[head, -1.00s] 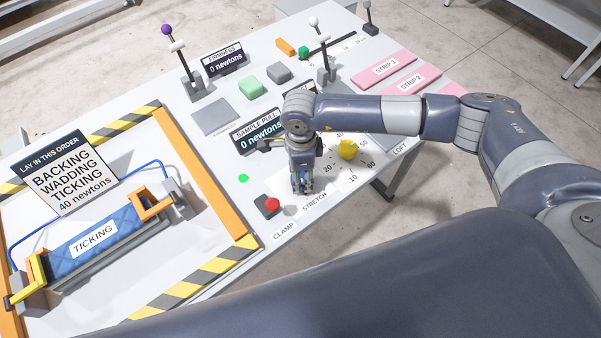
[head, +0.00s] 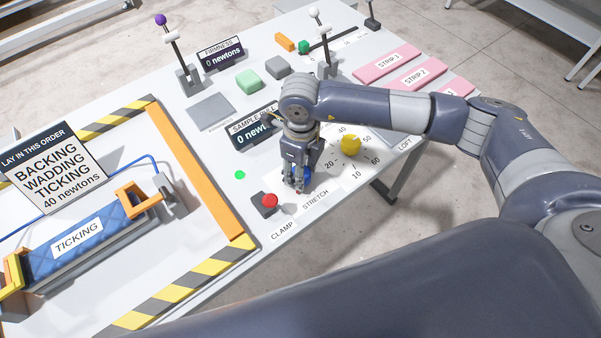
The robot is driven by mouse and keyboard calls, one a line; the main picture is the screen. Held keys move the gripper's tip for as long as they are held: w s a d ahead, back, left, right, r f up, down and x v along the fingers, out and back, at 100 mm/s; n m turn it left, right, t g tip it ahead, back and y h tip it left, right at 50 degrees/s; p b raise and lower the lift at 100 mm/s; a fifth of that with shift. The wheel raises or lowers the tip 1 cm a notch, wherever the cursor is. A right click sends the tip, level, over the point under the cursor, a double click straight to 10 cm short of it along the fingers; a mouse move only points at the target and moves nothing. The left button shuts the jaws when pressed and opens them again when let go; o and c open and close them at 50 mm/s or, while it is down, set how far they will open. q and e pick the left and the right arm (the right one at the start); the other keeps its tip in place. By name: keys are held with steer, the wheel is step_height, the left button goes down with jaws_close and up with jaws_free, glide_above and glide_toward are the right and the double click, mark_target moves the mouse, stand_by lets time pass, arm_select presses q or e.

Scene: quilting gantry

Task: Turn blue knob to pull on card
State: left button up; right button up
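My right gripper (head: 297,185) points down at the near edge of the table, over the dial labelled STRETCH. A bit of the blue knob (head: 308,176) shows beside its fingers; the rest is hidden behind them. I cannot tell whether the fingers are closed on the knob. The card (head: 58,168) at the left reads BACKING, WADDING, TICKING, 40 newtons. The SAMPLE PULL display (head: 250,132) is partly covered by my wrist; a 0 can be read. My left gripper is not in view.
A red button (head: 270,200) on a dark block, by the CLAMP label, stands just left of the gripper. A yellow knob (head: 350,145) with a number scale is close on its right.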

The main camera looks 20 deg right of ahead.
steer(key=shift+m+b, duration=0.5)
steer(key=shift+m, duration=0.3)
steer(key=o, duration=1)
steer(key=shift+o, duration=0.2)
steer(key=shift+r, duration=0.1)
step_height(320, 180, up, 12)
